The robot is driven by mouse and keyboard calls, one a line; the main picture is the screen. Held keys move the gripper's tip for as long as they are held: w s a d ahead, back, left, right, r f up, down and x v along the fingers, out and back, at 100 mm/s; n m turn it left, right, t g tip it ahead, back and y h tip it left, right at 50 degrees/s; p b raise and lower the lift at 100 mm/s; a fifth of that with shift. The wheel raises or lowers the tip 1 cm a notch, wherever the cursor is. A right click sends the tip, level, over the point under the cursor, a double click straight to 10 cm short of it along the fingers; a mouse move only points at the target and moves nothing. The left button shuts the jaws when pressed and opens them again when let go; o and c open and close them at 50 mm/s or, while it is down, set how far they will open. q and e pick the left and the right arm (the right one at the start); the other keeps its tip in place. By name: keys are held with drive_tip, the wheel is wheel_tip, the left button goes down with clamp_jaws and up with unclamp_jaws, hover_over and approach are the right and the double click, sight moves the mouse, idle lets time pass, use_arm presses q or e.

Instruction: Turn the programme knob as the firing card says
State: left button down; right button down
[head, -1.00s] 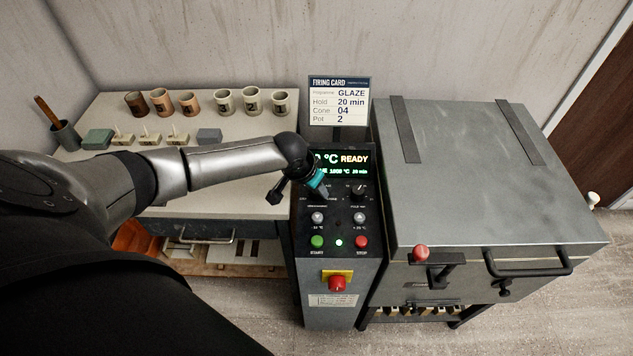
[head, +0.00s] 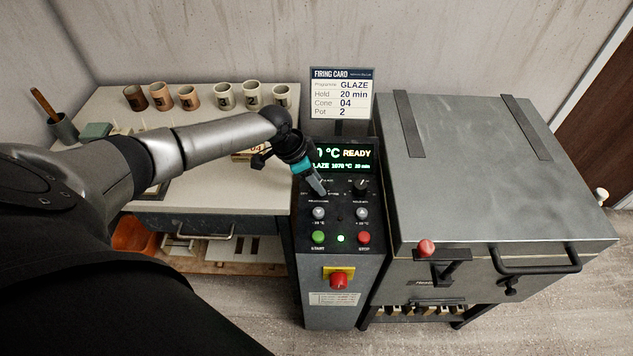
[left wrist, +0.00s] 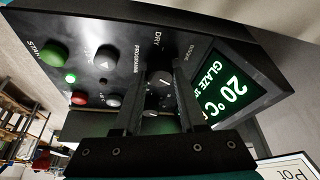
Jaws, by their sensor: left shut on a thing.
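The firing card (head: 341,94) stands upright behind the control panel and reads Programme GLAZE, Hold 20 min, Cone 04, Pot 2. The display (head: 345,156) reads READY, with GLAZE, what looks like 1070 °C, and 20 min below. My left gripper (head: 317,187) reaches the upper left of the panel from the left and is shut on the programme knob (left wrist: 158,88). The knob is dark with a pale mark and sits between the fingers in the left wrist view; in the head view the gripper covers it. My right gripper is not in view.
A second knob (head: 361,186) sits to the right. Below are grey buttons, a green START button (head: 318,237), a red STOP button (head: 364,238) and a red emergency button (head: 338,280). The kiln (head: 490,170) stands right; a bench with several cups (head: 223,96) stands left.

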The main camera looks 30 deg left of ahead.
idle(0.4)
use_arm(q)
drive_tip(key=shift+c, duration=2.3)
unclamp_jaws()
drive_tip(key=p+v, duration=0.3)
drive_tip(key=v, duration=1.2)
drive_tip(key=shift+r, duration=0.15)
